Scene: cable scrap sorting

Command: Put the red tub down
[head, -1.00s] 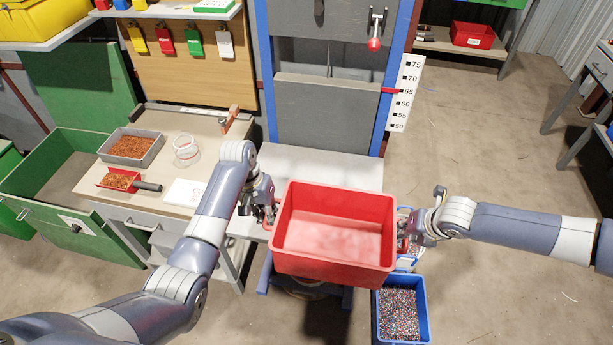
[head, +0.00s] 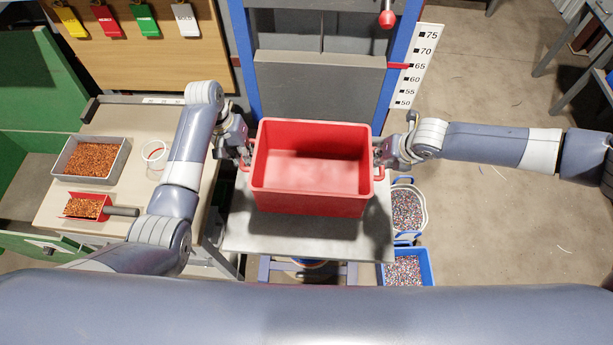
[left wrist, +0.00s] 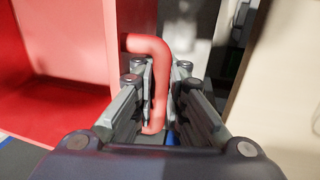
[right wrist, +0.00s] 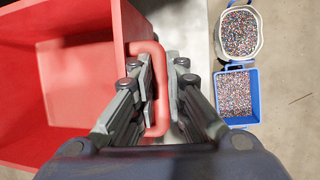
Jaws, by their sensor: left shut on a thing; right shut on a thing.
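The red tub (head: 312,203) is upright and looks empty, over the grey table top (head: 285,240) in front of the grey machine. Whether its base touches that surface, I cannot tell. My left gripper (head: 243,158) is shut on the tub's left handle, a red bar that shows between the fingers in the left wrist view (left wrist: 155,85). My right gripper (head: 382,158) is shut on the right handle, which shows in the right wrist view (right wrist: 158,90).
A blue bin (head: 428,262) and a white round basket (head: 424,205) of granules stand on the floor at right. A side bench (head: 60,205) at left holds a grey tray (head: 122,160) of copper granules, a red scoop (head: 104,202) and a clear ring-like container (head: 153,145).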

